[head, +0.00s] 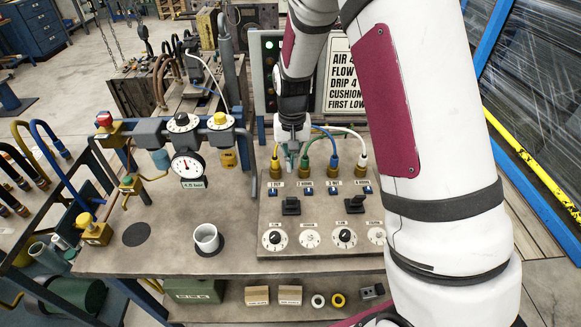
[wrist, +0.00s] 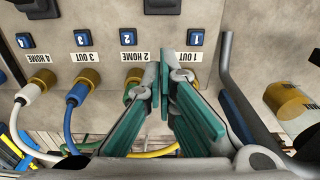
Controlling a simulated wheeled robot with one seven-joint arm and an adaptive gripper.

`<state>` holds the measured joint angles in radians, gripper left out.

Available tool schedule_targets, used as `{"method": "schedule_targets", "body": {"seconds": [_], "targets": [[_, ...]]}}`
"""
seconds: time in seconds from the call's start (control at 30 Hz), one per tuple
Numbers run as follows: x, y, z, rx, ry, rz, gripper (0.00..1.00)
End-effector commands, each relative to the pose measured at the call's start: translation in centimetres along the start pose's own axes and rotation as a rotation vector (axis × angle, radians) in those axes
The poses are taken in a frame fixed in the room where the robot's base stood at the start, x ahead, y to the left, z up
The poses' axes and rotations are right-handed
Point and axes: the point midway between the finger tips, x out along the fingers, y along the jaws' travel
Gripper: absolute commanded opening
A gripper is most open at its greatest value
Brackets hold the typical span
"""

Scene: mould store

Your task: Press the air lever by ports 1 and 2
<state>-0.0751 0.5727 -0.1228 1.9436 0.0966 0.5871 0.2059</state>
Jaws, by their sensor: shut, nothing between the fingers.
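The air lever by ports 1 and 2 is a black lever (head: 291,206) on the sloped panel, below the port 1 and port 2 labels. Part of this lever also shows at the top edge of the wrist view (wrist: 162,6). My gripper (wrist: 171,68) has green fingers with their tips together and nothing between them. In the head view my gripper (head: 290,160) is between the port 1 fitting (head: 276,170) and the port 2 fitting (head: 304,171), behind the lever and apart from it. In the wrist view the fingers hide part of the port 2 fitting.
A second black lever (head: 355,204) stands right of the first, below ports 3 and 4. Yellow, green, blue and white hoses (head: 345,133) arch behind the panel. White dials (head: 274,238) lie in front of the levers. A white cup (head: 206,237) stands left on the bench.

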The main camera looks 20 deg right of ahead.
Motion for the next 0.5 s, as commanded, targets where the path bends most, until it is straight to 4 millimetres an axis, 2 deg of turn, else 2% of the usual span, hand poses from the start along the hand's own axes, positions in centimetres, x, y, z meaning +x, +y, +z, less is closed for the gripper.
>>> {"method": "schedule_targets", "body": {"seconds": [0.3, 0.5], "targets": [[-4.4, -0.1, 3.8, -0.001, 0.003, -0.002, 0.0], [-6.5, 0.0, 5.7, -0.001, 0.001, -0.001, 0.0]]}}
